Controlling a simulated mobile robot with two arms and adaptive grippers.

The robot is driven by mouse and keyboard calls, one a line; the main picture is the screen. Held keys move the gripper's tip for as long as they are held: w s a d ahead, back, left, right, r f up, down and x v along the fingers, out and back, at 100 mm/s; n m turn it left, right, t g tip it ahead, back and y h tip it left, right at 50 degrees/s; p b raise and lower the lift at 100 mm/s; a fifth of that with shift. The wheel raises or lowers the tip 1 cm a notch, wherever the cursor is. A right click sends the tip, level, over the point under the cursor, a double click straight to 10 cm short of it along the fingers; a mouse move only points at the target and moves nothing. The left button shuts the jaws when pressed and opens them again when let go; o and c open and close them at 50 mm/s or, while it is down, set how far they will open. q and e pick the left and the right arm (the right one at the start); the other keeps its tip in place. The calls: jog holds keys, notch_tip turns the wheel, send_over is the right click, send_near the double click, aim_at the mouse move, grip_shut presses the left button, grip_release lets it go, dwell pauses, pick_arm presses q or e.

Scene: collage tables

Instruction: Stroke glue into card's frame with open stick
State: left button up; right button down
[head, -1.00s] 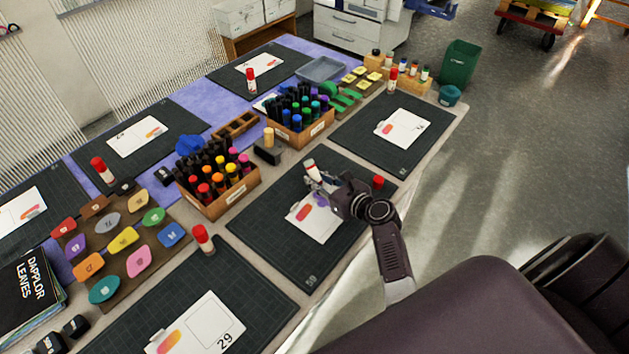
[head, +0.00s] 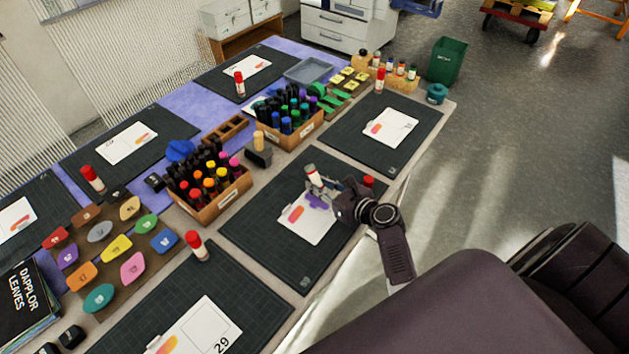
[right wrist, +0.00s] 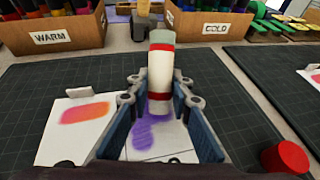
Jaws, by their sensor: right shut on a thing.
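My right gripper (head: 320,190) is shut on the open glue stick (head: 312,176), a white tube with a red band, also seen in the right wrist view (right wrist: 161,75). It holds the stick near upright over the far part of the white card (head: 301,232). The card has an orange-pink patch and a purple patch (head: 317,201). In the right wrist view the purple patch (right wrist: 144,136) lies between and below the fingers, partly covered. Whether the stick's lower end touches the card cannot be told. The red cap (head: 368,181) stands on the mat right of the gripper.
The card lies on a dark cutting mat (head: 258,235). Marker boxes labelled WARM (right wrist: 52,37) and COLD (right wrist: 214,29) stand beyond the mat. Another glue stick (head: 197,246) stands at the left. The mat's left part is clear.

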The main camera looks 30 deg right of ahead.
aim_at(323, 188)
jog(key=shift+s+d+p, duration=0.25)
jog(key=shift+s+d, duration=0.05)
jog(key=shift+s, duration=0.5)
jog(key=shift+s+d+p, duration=0.2)
jog(key=shift+s+d, duration=0.05)
jog(key=shift+s, duration=0.55)
jog(key=shift+w+d+f, duration=0.1)
jog(key=shift+w+d, duration=0.05)
jog(key=shift+d, duration=0.35)
jog(key=shift+w+d, duration=0.35)
jog(key=shift+d, duration=0.2)
jog(key=shift+w+a, duration=0.25)
jog(key=shift+w, duration=0.35)
jog(key=shift+w+a, duration=0.5)
jog(key=shift+w, duration=0.35)
jog(key=shift+w+a+p, duration=0.25)
jog(key=shift+w+a, duration=0.1)
jog(key=shift+w, duration=0.4)
jog(key=shift+w+a+p, duration=0.2)
jog(key=shift+w+a, duration=0.15)
jog(key=shift+w, duration=0.4)
